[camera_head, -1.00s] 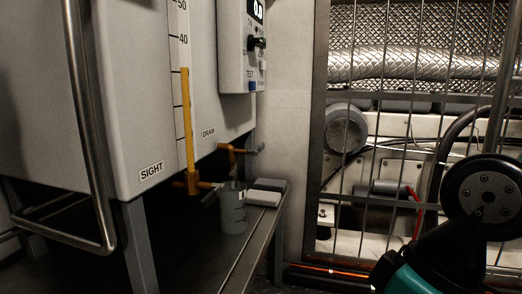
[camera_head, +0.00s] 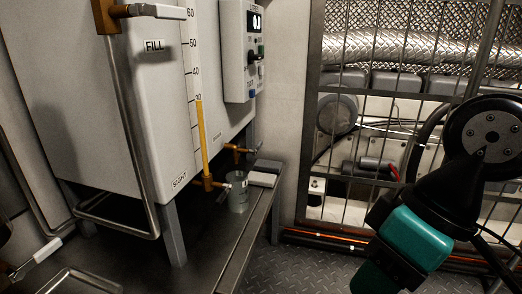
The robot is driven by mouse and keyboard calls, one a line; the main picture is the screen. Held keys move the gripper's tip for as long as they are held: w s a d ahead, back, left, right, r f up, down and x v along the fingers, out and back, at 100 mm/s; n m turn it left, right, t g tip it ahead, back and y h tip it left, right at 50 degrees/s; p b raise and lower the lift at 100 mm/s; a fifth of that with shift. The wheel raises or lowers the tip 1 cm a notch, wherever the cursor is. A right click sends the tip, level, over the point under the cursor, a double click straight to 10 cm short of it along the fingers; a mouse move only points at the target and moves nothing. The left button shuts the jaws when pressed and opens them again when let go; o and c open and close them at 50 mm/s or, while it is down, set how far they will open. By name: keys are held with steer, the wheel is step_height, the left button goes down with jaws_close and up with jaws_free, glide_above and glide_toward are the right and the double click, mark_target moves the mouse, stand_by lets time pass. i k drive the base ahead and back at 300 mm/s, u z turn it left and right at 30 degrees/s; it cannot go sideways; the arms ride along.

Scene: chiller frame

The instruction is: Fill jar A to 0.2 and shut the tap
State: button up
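A grey translucent jar (camera_head: 238,197) stands upright on the dark shelf beside the tank's lower front. It has a small pale label that I cannot read. The brass sight tap (camera_head: 208,183), with a pale lever tip, is just left of the jar at the foot of the yellow sight column (camera_head: 202,135). The brass drain tap (camera_head: 236,149) is behind and above the jar. I cannot tell the liquid level in the jar or whether either tap is open. My arm shows at the right, apart from the jar and taps; no gripper fingers are visible.
A brass fill tap (camera_head: 125,11) with a pale lever sits high on the tank. A grey block (camera_head: 263,179) lies right of the jar. A control box (camera_head: 240,50) hangs above. A wire cage (camera_head: 420,100) stands behind my arm. A bent metal rail (camera_head: 120,232) fronts the tank.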

mark_target(258, 148)
steer(key=u, duration=0.15)
steer(key=k, duration=0.2)
steer(key=z, duration=0.85)
steer(key=i, duration=0.6)
steer(key=u, duration=0.7)
